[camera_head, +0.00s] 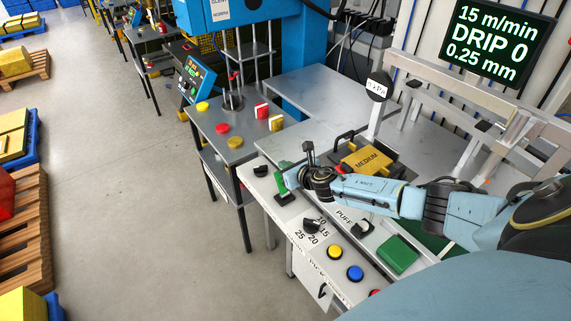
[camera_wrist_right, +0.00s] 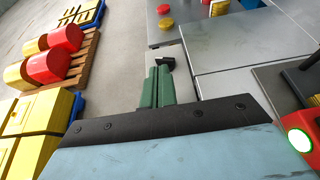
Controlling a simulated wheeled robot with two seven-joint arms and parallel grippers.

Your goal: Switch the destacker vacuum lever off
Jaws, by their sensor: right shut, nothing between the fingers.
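My right gripper (camera_head: 283,190) reaches left over the white control panel (camera_head: 338,277). Its green fingers (camera_wrist_right: 157,88) are shut, with nothing between them. A small black handle (camera_head: 260,171) stands at the panel's far-left end, just beyond the fingertips. I see no readable label on it, so I cannot tell whether it is the vacuum lever or how it is set. A black piece (camera_wrist_right: 167,62) shows at the fingertips in the right wrist view; contact is unclear. My left gripper is not in view.
A black dial (camera_head: 312,225) with numbers and another black knob (camera_head: 364,226) sit on the panel, near yellow (camera_head: 335,253) and blue (camera_head: 355,273) buttons. A yellow MEDIUM block (camera_head: 367,160) lies behind my wrist.

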